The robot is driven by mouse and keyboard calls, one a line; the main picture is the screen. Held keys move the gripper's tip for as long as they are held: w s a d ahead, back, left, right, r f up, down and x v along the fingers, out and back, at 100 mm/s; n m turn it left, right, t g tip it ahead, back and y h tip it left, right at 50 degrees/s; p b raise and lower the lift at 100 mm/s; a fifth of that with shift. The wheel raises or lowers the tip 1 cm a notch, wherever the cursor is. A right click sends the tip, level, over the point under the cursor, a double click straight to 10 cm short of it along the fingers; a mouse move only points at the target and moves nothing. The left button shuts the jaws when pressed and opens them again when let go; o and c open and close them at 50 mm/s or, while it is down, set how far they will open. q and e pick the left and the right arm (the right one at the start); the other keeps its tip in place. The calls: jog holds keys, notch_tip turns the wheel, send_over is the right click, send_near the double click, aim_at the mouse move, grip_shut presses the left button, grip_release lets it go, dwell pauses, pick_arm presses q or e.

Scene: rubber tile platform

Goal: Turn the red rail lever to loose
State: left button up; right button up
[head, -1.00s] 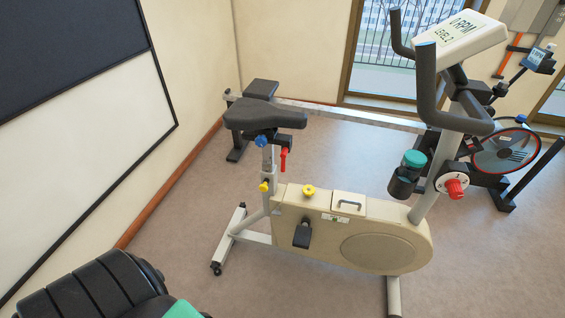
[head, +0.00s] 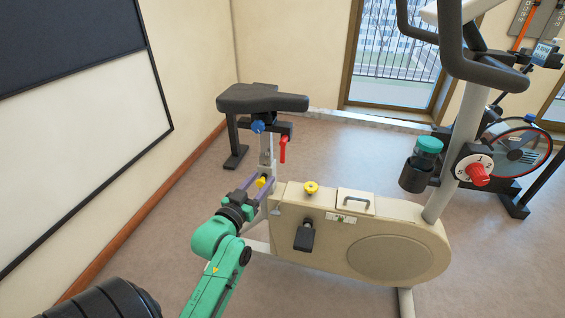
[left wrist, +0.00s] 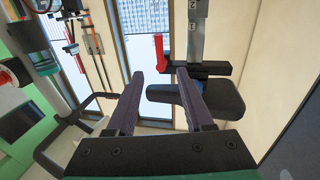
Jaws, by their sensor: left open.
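The red rail lever (head: 283,149) hangs downward under the black saddle (head: 262,98) of the exercise bike, at the right of the seat post. It also shows in the left wrist view (left wrist: 159,53), beyond the gap between my fingertips. My left gripper (head: 260,180) is open, with purple fingers, below and left of the lever, near the yellow knob on the post. In the left wrist view the fingers (left wrist: 159,80) are apart with nothing between them, and the lever is clear of them. My right gripper is out of view.
A blue knob (head: 258,127) sits beside the lever under the saddle. The cream bike body (head: 400,250) carries another yellow knob (head: 311,187). A teal-capped bottle (head: 428,146) and a red dial (head: 478,174) are on the right. The wall is at the left.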

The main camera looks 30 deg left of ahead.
aim_at(281, 156)
pick_arm(q)
jog(key=w, duration=0.4)
jog(key=w+a, duration=0.1)
jog(key=w, duration=0.4)
jog(key=w+a, duration=0.1)
jog(key=w, duration=0.4)
jog(key=shift+w+b, duration=0.1)
jog(key=shift+b, duration=0.2)
grip_shut()
